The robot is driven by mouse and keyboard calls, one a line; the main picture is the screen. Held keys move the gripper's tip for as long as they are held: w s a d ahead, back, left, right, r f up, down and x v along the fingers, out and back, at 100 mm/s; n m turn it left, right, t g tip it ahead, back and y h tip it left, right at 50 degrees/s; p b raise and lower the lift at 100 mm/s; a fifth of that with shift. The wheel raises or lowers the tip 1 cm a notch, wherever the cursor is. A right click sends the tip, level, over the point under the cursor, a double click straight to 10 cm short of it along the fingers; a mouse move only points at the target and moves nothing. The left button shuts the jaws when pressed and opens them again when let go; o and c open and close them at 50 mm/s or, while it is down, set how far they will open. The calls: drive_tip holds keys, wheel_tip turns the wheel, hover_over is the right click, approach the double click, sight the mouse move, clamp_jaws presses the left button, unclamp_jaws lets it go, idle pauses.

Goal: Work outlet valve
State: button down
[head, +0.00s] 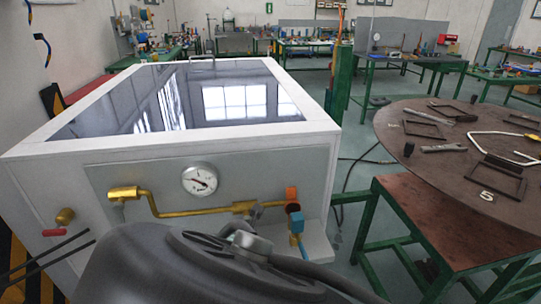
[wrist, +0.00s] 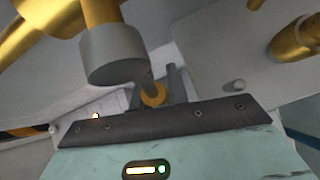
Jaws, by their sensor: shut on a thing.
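The gas generator is a white box (head: 170,138) with a dark glass top. Its front carries a brass pipe (head: 188,212) and, at the right end, a valve with orange (head: 291,193) and blue (head: 297,222) parts. In the wrist view, my gripper (wrist: 157,88) is shut on a small brass-coloured piece (wrist: 152,95) just below a grey cylindrical fitting (wrist: 112,55). That fitting hangs from brass pipework (wrist: 100,12). Whether the held piece belongs to the outlet valve cannot be told.
A round pressure gauge (head: 200,180) is on the front panel. A brass tap with a red handle (head: 54,232) is at the left. A round brown table (head: 450,150) with tools stands at the right. Benches fill the back. Green floor lies between.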

drive_tip(key=c, duration=1.4)
unclamp_jaws()
drive_tip(key=shift+o, duration=0.2)
